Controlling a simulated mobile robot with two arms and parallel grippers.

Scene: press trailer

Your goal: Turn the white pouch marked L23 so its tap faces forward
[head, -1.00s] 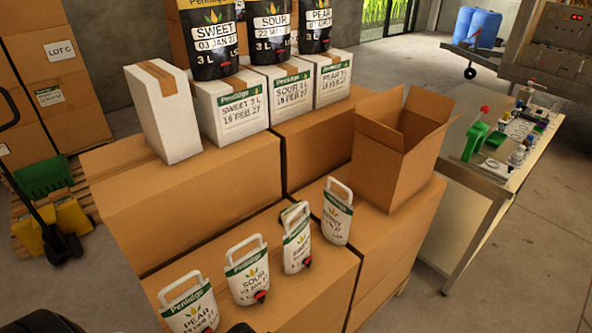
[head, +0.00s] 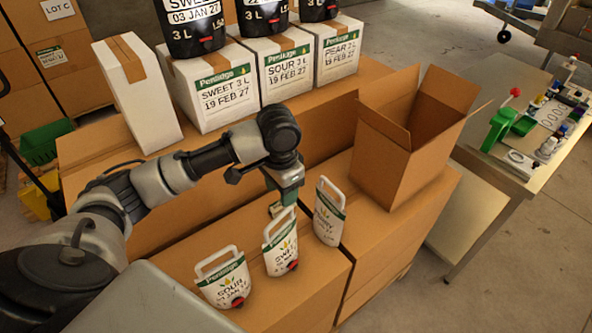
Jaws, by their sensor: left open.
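Three white pouches with loop handles stand on the front brown cartons: a SOUR pouch (head: 222,282) and a SWEET pouch (head: 281,250), each with a red-and-black tap low on the viewer's side, and a right pouch (head: 328,218) on which I cannot make out a tap. Part of another white and green item (head: 275,209) shows behind the SWEET pouch, mostly hidden. I cannot read L23 on any of them. My left gripper (head: 287,200) is open and points down just behind the SWEET pouch, over the partly hidden item; contact is unclear. My right gripper is not in view.
White boxes (head: 214,92) with black pouches on top line the back cartons. An open brown box (head: 395,165) stands right of the pouches. A side table (head: 475,195) with small tools is farther right. Free carton top (head: 300,284) lies in front.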

